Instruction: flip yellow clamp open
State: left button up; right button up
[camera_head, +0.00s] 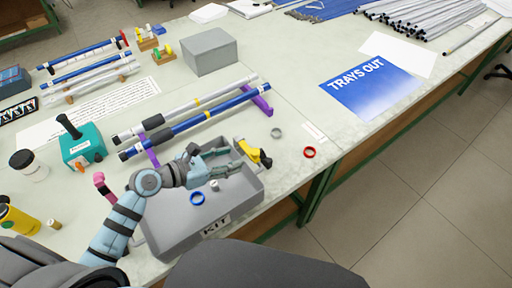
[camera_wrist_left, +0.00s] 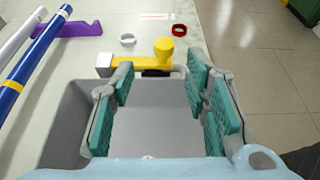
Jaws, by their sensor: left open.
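The yellow clamp (camera_head: 249,151) sits at the far right rim of the grey kit tray (camera_head: 160,239), with a dark part at its right end. In the left wrist view the yellow clamp (camera_wrist_left: 130,62) lies across the tray's far edge, with a rounded yellow knob on its right and a light metal block at its left end. My left gripper (camera_head: 230,160) is over the tray, just short of the clamp. In the wrist view its teal-padded fingers (camera_wrist_left: 161,85) are spread apart with nothing between them. My right gripper is not in view.
A blue ring (camera_head: 197,199) lies in the tray. A red ring (camera_head: 309,152) and a grey ring (camera_head: 276,133) lie on the table beyond the clamp. Blue and white rods (camera_head: 205,115) rest on purple holders left of it. A grey box (camera_head: 210,52) stands behind.

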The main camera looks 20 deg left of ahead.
aim_at(255, 151)
pick_arm(q)
jog(key=d, duration=0.1)
jog(key=w+d, duration=0.1)
jog(key=w+d+f+b, duration=0.1)
jog(key=shift+d, duration=0.3)
jog(key=shift+x, duration=1.15)
jog(key=w+f, duration=0.1)
jog(key=w+d+f, duration=0.1)
jog(key=w, duration=0.1)
jog(key=shift+w+d+b, duration=0.1)
jog(key=shift+w+b, duration=0.15)
jog(key=shift+b, duration=0.15)
jog(key=shift+s+r, duration=0.2)
jog(key=shift+s, duration=0.1)
jog(key=shift+s+r, duration=0.1)
jog(key=shift+s, duration=0.05)
jog(key=shift+c, duration=2)
jog(key=c, duration=0.3)
grip_shut()
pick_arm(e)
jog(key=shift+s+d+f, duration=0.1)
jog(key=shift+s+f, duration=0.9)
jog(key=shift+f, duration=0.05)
